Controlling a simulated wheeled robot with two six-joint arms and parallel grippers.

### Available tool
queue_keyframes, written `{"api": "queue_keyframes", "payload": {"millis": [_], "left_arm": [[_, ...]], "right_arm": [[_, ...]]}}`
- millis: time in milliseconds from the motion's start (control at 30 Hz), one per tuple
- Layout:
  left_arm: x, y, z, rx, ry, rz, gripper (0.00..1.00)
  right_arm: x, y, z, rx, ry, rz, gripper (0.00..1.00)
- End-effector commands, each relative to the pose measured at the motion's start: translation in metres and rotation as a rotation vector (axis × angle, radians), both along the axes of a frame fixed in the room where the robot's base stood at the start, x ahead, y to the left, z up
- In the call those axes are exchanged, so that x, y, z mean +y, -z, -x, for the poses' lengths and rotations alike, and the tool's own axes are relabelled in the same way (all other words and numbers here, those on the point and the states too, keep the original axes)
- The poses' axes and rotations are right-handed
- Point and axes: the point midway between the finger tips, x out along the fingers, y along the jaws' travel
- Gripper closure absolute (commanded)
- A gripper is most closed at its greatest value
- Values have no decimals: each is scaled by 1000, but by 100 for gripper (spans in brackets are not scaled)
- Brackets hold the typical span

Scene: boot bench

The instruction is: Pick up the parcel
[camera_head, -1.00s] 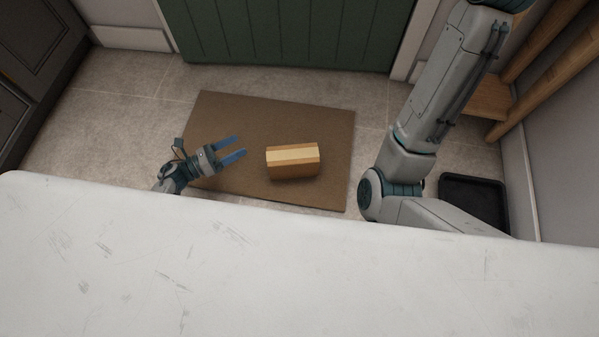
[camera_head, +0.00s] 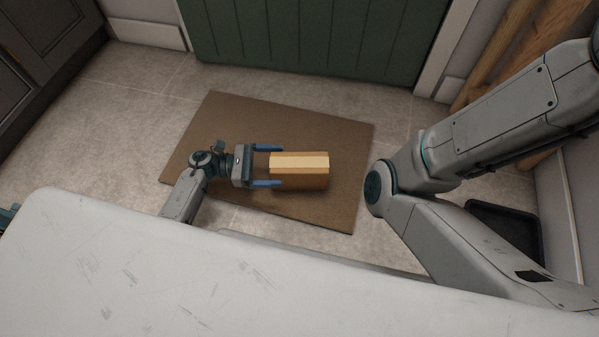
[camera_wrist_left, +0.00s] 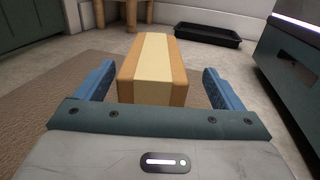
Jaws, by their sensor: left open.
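The parcel (camera_head: 299,172) is a tan box with a pale stripe of tape along its top, lying on the brown mat (camera_head: 217,119). My left gripper (camera_head: 269,166) is open at the parcel's left end in the head view. Its two blue fingers point right, one toward each long side of the parcel. In the left wrist view the parcel (camera_wrist_left: 152,68) lies straight ahead, between the open fingers, with a gap on each side. My right arm shows at the right of the head view, but its gripper is out of frame.
A green panelled door (camera_head: 318,38) stands behind the mat. A black tray (camera_head: 508,232) lies on the floor at the right, by wooden legs (camera_head: 500,55). Dark cabinets (camera_head: 45,50) stand at the left. Tiled floor around the mat is clear.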

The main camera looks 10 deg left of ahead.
Motion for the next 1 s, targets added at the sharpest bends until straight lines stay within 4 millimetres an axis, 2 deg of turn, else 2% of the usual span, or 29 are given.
{"api": "queue_keyframes", "payload": {"millis": [133,300,600,1000], "left_arm": [[-20,1,-11,-5,0,3,11],[-41,-2,-17,-3,0,2,11],[-45,-4,-18,0,-1,1,11],[-45,-3,-18,0,-1,0,89]], "right_arm": [[0,17,0,2,-1,1,64],[0,25,-1,2,-3,1,64],[0,24,-1,3,-3,1,64],[0,24,-1,3,-3,1,64]]}}
